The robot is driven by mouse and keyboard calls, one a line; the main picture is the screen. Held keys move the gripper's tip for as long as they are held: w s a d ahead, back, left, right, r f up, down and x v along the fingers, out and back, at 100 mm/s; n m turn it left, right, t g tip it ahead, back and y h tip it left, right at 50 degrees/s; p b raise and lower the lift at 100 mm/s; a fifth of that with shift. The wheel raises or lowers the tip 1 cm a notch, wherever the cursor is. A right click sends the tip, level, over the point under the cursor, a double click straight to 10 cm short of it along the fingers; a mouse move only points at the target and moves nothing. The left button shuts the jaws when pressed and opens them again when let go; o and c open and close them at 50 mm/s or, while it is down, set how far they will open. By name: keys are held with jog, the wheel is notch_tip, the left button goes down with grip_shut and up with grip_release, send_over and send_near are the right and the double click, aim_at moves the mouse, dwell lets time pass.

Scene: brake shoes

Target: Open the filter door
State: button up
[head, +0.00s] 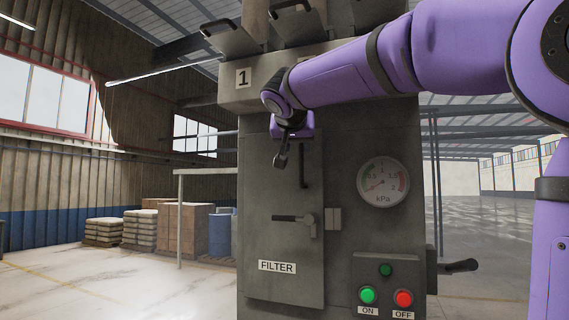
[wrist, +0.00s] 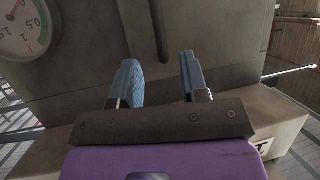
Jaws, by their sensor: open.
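The grey filter door (head: 270,185) is on the front of the machine, with a FILTER label low on it. It looks shut. A dark vertical bar handle (head: 303,166) is on the door's upper right; it also shows in the wrist view (wrist: 158,35). A latch lever (head: 290,218) lies horizontal across the door's right side, below the bar. My gripper (head: 281,160) is in front of the upper door, just left of the bar in the head view. In the wrist view my gripper (wrist: 158,72) is open and empty, with the bar beyond and between its fingertips.
A pressure gauge (head: 383,183) is right of the door. Green (head: 368,295) and red (head: 403,299) buttons sit below it. A side handle (head: 459,266) sticks out at right. A railing (head: 180,220) stands left of the machine, with boxes behind.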

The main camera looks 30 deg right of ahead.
aim_at(301, 161)
jog(key=x, duration=1)
jog(key=shift+s+f, duration=0.1)
jog(key=shift+f, duration=0.05)
grip_shut()
